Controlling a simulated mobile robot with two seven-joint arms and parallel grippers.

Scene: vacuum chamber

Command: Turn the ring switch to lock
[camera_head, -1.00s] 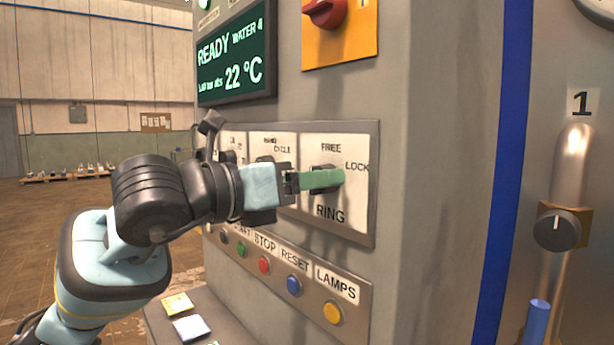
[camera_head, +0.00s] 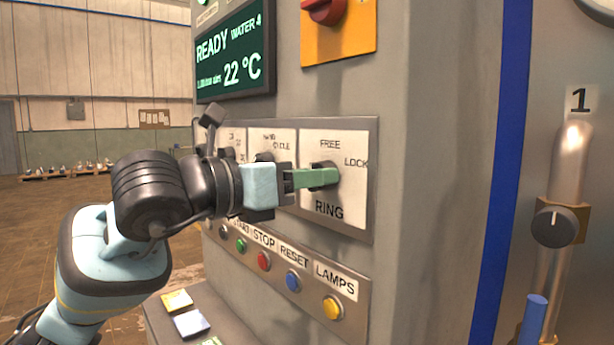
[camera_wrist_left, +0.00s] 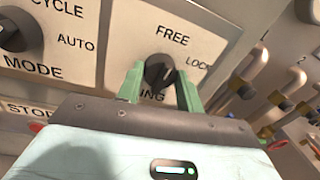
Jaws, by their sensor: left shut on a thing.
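The ring switch is a black knob (camera_wrist_left: 159,71) on a white plate (camera_head: 352,207) marked FREE at the top, LOCK at the right and RING below. My left gripper (camera_head: 322,178) reaches it from the left, its green fingers at the knob. In the left wrist view the two green fingers (camera_wrist_left: 160,88) stand on either side of the knob, and the gripper is shut on it. The knob's pointer looks to be near FREE or between FREE and LOCK; I cannot tell exactly. The fingers hide much of the knob in the head view. My right gripper is not in view.
A red switch (camera_head: 325,10) on a yellow plate sits above. A row of push buttons, including a yellow lamps button (camera_head: 332,308), runs below. The MODE knob (camera_wrist_left: 12,36) is to the left. A pipe with a black valve knob (camera_head: 553,227) stands at the right.

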